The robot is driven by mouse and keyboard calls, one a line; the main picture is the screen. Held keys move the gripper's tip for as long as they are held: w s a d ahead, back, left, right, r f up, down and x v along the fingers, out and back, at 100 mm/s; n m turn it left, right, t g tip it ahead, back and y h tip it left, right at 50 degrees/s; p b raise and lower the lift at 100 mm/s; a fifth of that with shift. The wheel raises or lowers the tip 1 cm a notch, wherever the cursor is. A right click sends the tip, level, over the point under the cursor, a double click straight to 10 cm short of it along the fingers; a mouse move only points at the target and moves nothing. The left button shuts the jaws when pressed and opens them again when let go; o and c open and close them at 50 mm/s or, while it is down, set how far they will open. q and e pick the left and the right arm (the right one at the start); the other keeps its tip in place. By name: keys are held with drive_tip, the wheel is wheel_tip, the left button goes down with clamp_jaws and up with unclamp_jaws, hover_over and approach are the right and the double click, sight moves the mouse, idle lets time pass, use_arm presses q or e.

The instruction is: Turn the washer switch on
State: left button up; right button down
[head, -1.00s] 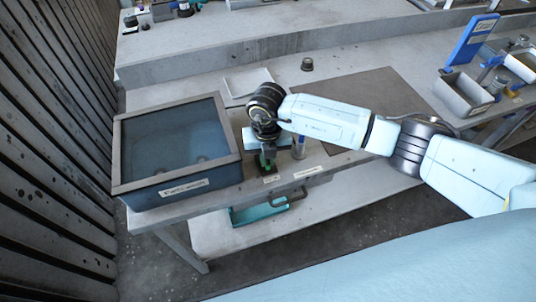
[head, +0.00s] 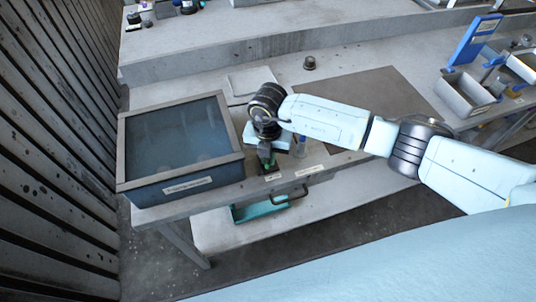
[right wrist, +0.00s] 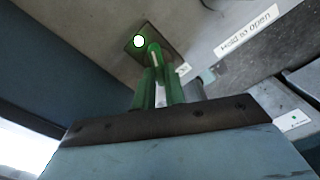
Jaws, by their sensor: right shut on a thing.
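The washer (head: 180,185) is a dark blue tank with a grey-framed glass top and a label on its front, at the left of the table. Its switch is a small lever (right wrist: 154,50) on a dark plate right of the tank. A small lamp (right wrist: 139,41) on that plate glows white with a green rim. My right gripper (head: 266,160) is at the plate, its green fingers (right wrist: 158,78) shut on the lever. The fingers hide the lever's lower part. My left gripper is not in view.
A label (right wrist: 247,31) reading "Hold to open" is on the table edge by the switch. A small bottle (head: 300,144) stands right of my gripper. A flat mat (head: 375,95) and a pale tray (head: 249,82) lie behind. A drawer handle (head: 295,198) sits below.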

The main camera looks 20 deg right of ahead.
drive_tip(key=shift+w+r, duration=0.1)
drive_tip(key=c, duration=1.5)
unclamp_jaws()
drive_tip(key=shift+o, duration=0.2)
wheel_tip(320, 180, up, 13)
drive_tip(key=shift+r+b, duration=0.15)
drive_tip(key=shift+b, duration=0.2)
